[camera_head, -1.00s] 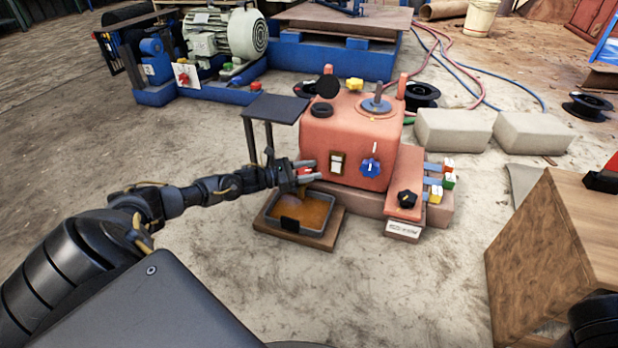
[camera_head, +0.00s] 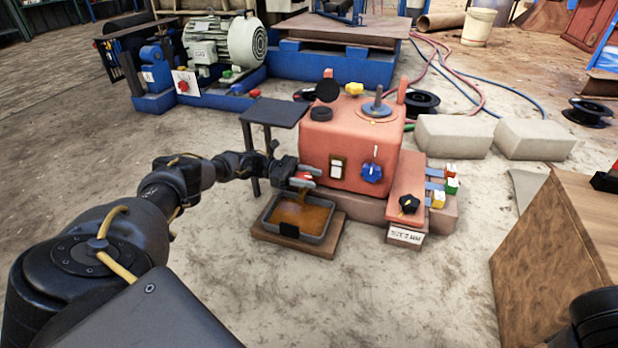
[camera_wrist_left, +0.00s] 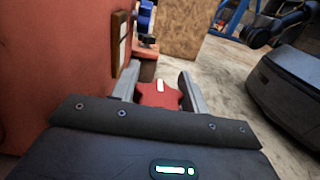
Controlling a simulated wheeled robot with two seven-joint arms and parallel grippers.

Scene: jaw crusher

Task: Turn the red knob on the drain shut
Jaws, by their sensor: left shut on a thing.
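The red knob (camera_wrist_left: 160,95) sits between the two fingers of my left gripper (camera_wrist_left: 158,88) in the left wrist view, with a white mark on its top. In the head view my left gripper (camera_head: 303,177) reaches in from the left to the lower left side of the orange-red machine (camera_head: 340,140), shut on the red knob (camera_head: 302,179), which is mostly hidden by the fingers. Brown liquid (camera_head: 303,193) shows below the knob, above the grey tray (camera_head: 325,232) that holds more of it. The drain itself is largely hidden. My right gripper is not in view.
A dark small table (camera_head: 275,110) stands just behind my left forearm. A wooden box (camera_head: 560,240) stands at the right. The floor in front is clear.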

